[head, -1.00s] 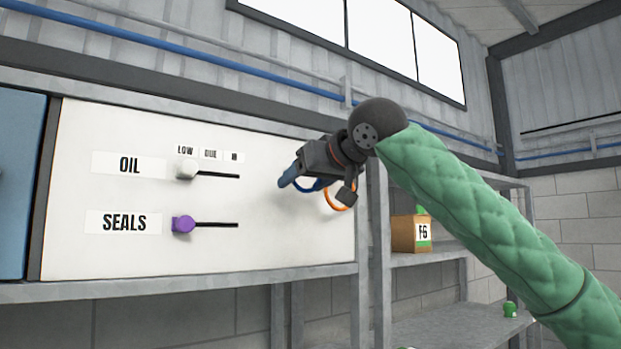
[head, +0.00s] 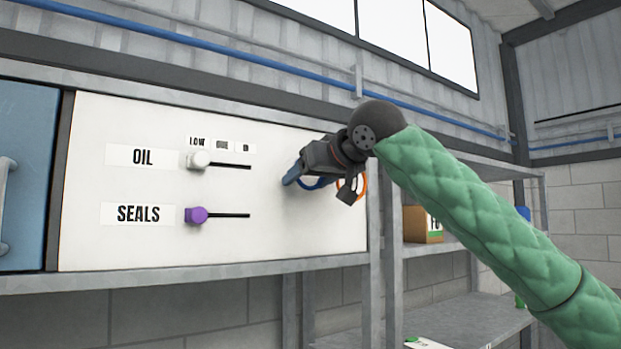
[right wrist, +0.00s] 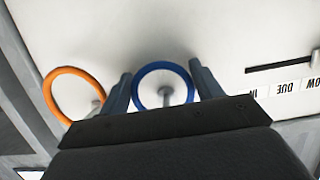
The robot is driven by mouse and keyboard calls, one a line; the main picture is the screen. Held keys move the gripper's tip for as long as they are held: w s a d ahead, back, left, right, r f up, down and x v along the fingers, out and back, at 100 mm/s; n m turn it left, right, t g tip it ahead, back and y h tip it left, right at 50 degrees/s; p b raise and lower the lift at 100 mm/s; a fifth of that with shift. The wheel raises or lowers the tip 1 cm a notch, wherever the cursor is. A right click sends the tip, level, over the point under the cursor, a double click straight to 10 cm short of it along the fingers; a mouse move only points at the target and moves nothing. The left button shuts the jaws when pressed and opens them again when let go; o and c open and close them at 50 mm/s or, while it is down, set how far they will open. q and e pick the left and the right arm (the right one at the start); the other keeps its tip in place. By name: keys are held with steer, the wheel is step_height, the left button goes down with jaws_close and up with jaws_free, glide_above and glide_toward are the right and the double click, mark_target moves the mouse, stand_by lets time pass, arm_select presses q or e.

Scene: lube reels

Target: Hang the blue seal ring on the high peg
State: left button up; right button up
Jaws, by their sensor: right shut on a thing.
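My right gripper (head: 291,176) is at the right part of the white panel (head: 130,245), its fingers pointing at it. It is shut on the blue seal ring (right wrist: 165,66), which shows between the two fingers in the right wrist view. In the head view the blue ring (head: 318,185) is partly hidden by the gripper. A grey peg (right wrist: 166,94) shows inside the ring's outline; I cannot tell if it passes through. An orange ring (right wrist: 50,92) hangs on another peg (right wrist: 98,104) beside it. I cannot tell the pegs' heights. My left gripper is out of view.
The panel carries an OIL slider with a white knob (head: 199,160) and a SEALS slider with a purple knob (head: 196,215). A blue cabinet door (head: 28,190) is at the left. Right of the panel, a cardboard box (head: 421,224) stands on a shelf behind my arm.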

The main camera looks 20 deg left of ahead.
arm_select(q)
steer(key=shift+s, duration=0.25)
arm_select(e)
steer(key=o, duration=1)
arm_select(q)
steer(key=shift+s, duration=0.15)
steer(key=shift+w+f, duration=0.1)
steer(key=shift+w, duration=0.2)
arm_select(e)
steer(key=shift+s+d, duration=0.1)
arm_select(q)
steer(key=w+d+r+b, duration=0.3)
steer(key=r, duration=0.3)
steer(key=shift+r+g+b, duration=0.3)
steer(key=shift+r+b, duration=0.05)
arm_select(e)
steer(key=v, duration=0.7)
steer(key=shift+s+d+r, duration=0.15)
steer(key=shift+d, duration=0.05)
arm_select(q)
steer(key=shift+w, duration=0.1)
